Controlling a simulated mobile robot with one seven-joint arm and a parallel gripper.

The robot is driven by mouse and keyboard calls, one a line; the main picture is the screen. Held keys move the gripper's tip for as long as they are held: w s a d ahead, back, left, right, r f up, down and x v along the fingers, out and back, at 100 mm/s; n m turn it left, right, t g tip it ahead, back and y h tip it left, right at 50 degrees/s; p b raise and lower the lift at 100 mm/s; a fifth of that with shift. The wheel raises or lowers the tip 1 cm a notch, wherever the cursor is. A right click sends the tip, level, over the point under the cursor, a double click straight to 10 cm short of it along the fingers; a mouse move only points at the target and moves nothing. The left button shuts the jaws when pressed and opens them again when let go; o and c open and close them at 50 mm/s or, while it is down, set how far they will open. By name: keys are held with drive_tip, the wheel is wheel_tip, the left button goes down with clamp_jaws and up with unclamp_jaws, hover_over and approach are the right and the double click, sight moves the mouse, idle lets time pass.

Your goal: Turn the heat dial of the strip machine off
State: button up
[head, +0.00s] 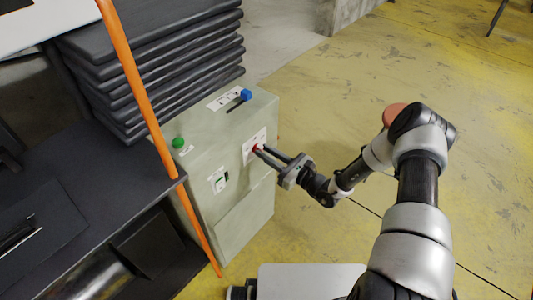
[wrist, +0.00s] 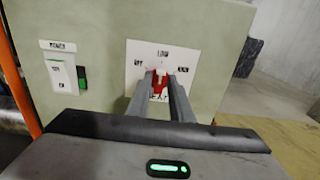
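The strip machine (head: 235,195) is a pale green box in the left middle of the head view. Its red heat dial (wrist: 159,82) sits on a white plate (wrist: 185,55) with printed labels; LOW reads at the top, the others are too small to read surely. My gripper (head: 259,150) reaches the dial from the right. In the wrist view its two fingers (wrist: 160,88) lie on either side of the dial, close together. They appear to be closed on it, though the fingers hide part of the dial. The dial's white mark points up, roughly toward LOW.
A power switch (wrist: 62,72) with a green light is left of the dial. A green button (head: 178,142) and a blue-knobbed slider (head: 246,95) are on the machine's top. An orange pole (head: 140,90) and dark stacked sheets (head: 160,60) stand left. Yellow floor (head: 330,100) is open at right.

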clamp_jaws()
drive_tip(key=shift+n, duration=0.3)
drive_tip(key=n, duration=1.1)
drive_tip(key=shift+s+a+f, duration=0.1)
drive_tip(key=shift+s+f, duration=0.1)
drive_tip(key=shift+n, duration=0.3)
drive_tip(key=shift+o, duration=1.9)
unclamp_jaws()
